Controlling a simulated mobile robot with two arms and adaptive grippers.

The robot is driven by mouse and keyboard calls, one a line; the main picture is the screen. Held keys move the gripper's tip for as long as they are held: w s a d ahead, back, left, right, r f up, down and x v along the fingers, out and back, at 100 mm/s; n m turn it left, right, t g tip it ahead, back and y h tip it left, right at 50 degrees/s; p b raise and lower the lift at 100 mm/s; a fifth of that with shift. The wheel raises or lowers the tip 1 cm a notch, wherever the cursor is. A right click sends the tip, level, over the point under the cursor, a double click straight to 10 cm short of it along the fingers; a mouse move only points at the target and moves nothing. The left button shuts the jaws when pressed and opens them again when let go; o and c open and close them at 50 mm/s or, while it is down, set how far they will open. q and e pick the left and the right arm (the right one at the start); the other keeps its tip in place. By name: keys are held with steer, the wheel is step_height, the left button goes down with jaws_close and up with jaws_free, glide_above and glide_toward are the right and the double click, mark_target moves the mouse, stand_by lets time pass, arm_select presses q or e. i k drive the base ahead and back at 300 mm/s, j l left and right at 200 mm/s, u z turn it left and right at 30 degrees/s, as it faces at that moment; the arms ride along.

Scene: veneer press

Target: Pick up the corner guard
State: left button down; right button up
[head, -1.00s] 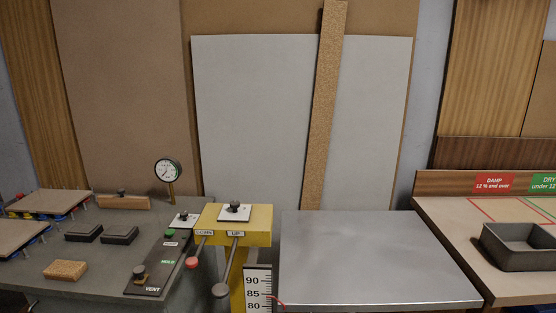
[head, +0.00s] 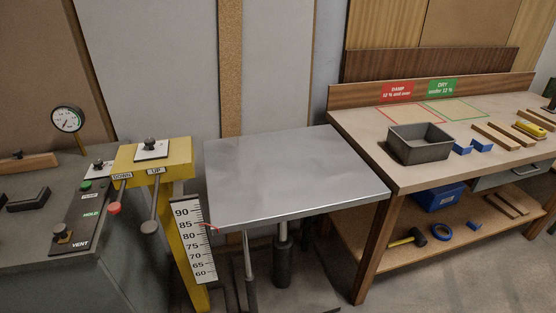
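No part is labelled as a corner guard. Two small blue angled pieces, which look like corner guards, sit on the right bench: one (head: 462,149) beside the dark tray and another (head: 482,145) just right of it. A similar small blue piece (head: 474,225) lies on the bench's lower shelf, right of a blue tape roll (head: 442,232). Neither of my grippers is in view.
The dark tray (head: 420,150) stands on the right bench (head: 390,181), near wooden strips (head: 497,137) and a yellow device (head: 531,129). A mallet (head: 408,238) and blue box (head: 438,197) are on its shelf. The metal lift table (head: 290,175) is bare; a yellow post (head: 181,240) stands left.

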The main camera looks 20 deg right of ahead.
mark_target(477, 145)
steer(key=z, duration=1.85)
steer(key=i+l+u, duration=0.25)
steer(key=i, duration=0.25)
steer(key=i+l+u, duration=0.3)
steer(key=i, duration=0.15)
